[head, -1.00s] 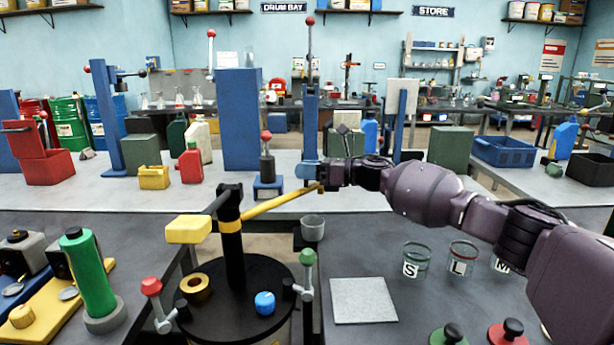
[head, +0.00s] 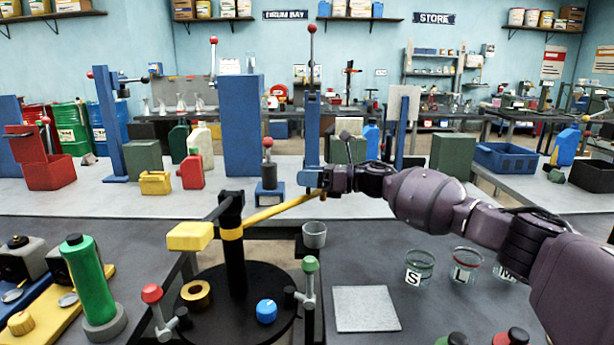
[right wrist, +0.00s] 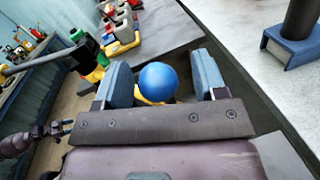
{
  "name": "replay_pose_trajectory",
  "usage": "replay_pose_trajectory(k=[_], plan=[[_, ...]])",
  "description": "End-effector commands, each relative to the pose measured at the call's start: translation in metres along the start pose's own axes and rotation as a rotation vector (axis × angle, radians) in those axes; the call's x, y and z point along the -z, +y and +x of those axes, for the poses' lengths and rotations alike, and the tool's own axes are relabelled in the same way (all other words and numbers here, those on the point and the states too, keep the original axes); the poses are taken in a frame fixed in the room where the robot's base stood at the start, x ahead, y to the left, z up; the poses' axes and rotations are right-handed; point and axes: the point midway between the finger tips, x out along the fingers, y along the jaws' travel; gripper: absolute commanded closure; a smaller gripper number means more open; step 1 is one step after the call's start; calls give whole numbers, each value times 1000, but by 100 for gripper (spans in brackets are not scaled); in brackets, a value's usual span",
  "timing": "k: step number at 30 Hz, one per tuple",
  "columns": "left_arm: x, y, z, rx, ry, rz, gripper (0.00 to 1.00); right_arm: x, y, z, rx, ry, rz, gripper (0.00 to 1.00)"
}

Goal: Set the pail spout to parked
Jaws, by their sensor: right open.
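The pail spout stands on a black round lid (head: 215,318). It has a black post (head: 235,265), a yellow block (head: 190,236) at its left end and a yellow arm (head: 275,212) slanting up to the right. My right gripper (head: 311,179) is at the far right end of that arm. In the right wrist view a blue ball knob (right wrist: 158,82) sits between its two open blue fingers, with a gap on each side. A purple arm with a small dark gripper (right wrist: 66,127), seemingly my left, shows at that view's left edge; its jaws are too small to read.
A grey cup (head: 314,235) is close below the arm's right end. A grey pad (head: 365,309) and jars (head: 419,267) lie to the right.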

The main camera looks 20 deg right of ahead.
Motion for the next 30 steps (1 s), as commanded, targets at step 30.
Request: replay_pose_trajectory(k=[30], plan=[[2, 0, -4, 0, 2, 1, 36, -1, 0, -104, 0, -1, -1, 36]])
